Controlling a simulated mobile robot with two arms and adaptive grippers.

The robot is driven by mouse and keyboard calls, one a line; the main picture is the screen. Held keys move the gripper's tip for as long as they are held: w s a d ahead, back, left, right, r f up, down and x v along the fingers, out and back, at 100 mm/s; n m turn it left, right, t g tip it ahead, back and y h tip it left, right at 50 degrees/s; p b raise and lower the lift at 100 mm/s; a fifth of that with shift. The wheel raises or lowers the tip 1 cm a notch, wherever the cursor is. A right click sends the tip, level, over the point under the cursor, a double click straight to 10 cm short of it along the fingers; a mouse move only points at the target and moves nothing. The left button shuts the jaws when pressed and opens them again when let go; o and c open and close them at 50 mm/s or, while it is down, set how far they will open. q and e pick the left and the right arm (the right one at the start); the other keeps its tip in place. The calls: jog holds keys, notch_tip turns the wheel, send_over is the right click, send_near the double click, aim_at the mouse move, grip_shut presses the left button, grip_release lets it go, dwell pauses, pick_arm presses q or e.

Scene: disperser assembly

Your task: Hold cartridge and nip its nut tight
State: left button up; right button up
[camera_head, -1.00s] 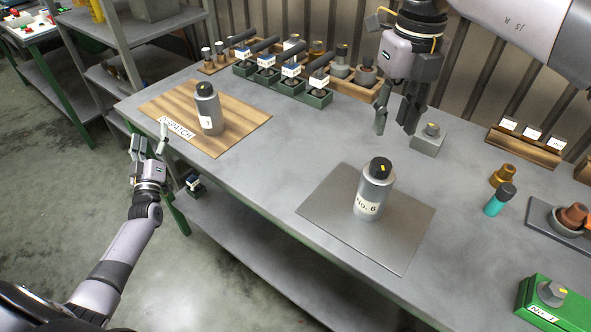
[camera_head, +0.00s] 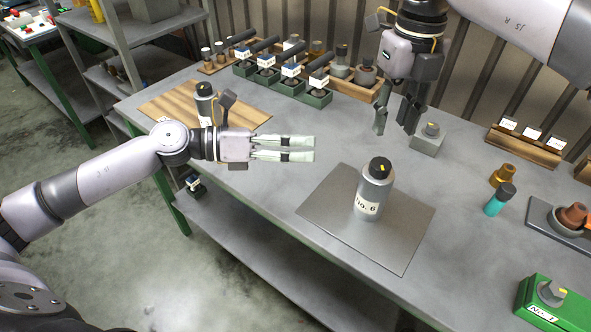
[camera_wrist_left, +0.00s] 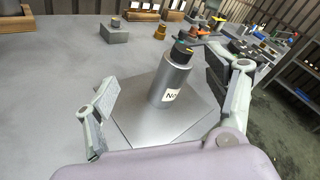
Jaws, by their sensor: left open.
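The cartridge (camera_head: 374,190) is a grey cylinder labelled "No. 6" with a black nut (camera_head: 380,167) bearing a yellow mark on top. It stands upright on a grey mat (camera_head: 412,222). My left gripper (camera_head: 312,149) points right, to the left of the cartridge and apart from it. In the left wrist view the cartridge (camera_wrist_left: 173,80) stands ahead, between the spread fingers (camera_wrist_left: 165,95), with its nut (camera_wrist_left: 182,50) on top. My right gripper (camera_head: 396,122) hangs fingers-down behind the cartridge, its fingers apart with nothing between them.
A second grey bottle (camera_head: 203,101) stands on a wooden board (camera_head: 165,99) behind my left arm. A grey block with a knob (camera_head: 428,139), a brass part (camera_head: 503,175), a teal bottle (camera_head: 499,200) and a green box (camera_head: 548,305) lie to the right. Green trays (camera_head: 318,98) line the back.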

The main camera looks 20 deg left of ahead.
pick_arm(q)
jog(key=s+d+f+m+g+y, duration=0.1)
jog(key=s+f+m+y, duration=0.15)
jog(key=s+m, duration=0.35)
send_near(375, 184)
jog(key=shift+m+h, duration=0.25)
jog(key=shift+m, duration=0.05)
jog(key=w+d+f, duration=0.3)
jog(key=d, duration=0.1)
jog(key=w+d+f, duration=0.4)
jog(key=shift+w+d, duration=0.15)
jog(key=shift+w, duration=0.1)
jog(key=shift+c, duration=0.6)
grip_shut()
jog(key=c, duration=0.5)
grip_release()
jog(key=shift+c, duration=0.2)
jog(key=c, duration=1.1)
